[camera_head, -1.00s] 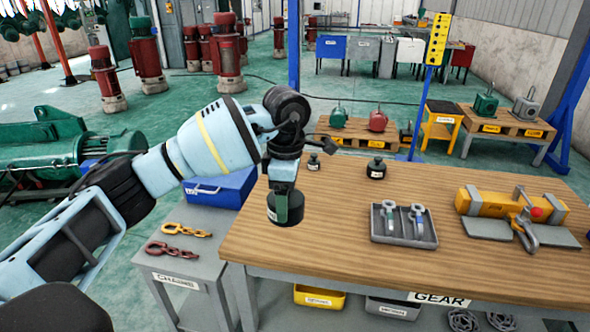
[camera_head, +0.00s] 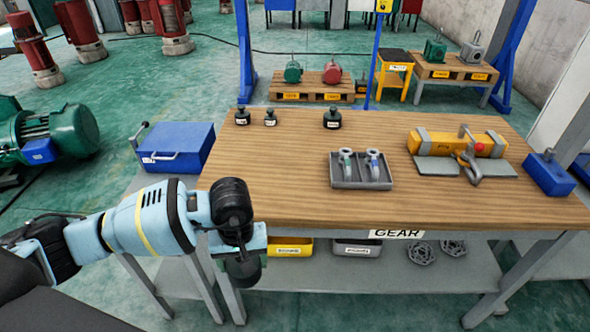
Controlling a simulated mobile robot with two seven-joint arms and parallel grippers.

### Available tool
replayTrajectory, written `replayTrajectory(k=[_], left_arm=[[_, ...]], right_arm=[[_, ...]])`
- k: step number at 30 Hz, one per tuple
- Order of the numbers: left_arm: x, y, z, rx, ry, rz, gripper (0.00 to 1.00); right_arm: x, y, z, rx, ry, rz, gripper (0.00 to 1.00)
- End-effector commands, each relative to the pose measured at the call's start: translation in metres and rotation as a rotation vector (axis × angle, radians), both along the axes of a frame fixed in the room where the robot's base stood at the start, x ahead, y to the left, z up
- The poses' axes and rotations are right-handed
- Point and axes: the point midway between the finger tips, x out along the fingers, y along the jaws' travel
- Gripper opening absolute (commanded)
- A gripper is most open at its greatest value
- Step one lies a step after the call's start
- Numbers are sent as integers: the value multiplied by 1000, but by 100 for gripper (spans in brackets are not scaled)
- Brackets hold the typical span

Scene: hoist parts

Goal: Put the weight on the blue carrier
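My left gripper (camera_head: 240,250) points down in front of the table's left front corner. A dark, rounded weight (camera_head: 244,273) sits in its fingers, partly hidden by them; the gripper looks shut on it. Three more black weights stand at the table's back left: one at the far left (camera_head: 241,116), a smaller one beside it (camera_head: 270,118) and a larger one (camera_head: 332,119). A blue block with a small fitting on top (camera_head: 549,175) sits at the table's right end. A blue box with a handle (camera_head: 176,147) stands left of the table. Which is the carrier I cannot tell. My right gripper is out of view.
The wooden table (camera_head: 300,180) has clear room in its left half. A grey tray with shackles (camera_head: 361,171) lies mid-table; a yellow lifting device with a hook (camera_head: 458,144) lies to its right. Yellow (camera_head: 288,247) and grey (camera_head: 357,248) bins sit below the table.

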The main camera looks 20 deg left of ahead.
Motion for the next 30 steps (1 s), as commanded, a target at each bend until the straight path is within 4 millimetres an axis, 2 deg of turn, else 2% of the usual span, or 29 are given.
replayTrajectory(k=[6, 12, 30], left_arm=[[-35, -10, -23, -14, -3, -273, 1], [-54, -15, -35, -23, -3, -415, 1], [-59, -17, -38, -26, -4, -453, 1]], right_arm=[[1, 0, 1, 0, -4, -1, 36], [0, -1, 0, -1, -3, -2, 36], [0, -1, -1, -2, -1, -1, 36]])
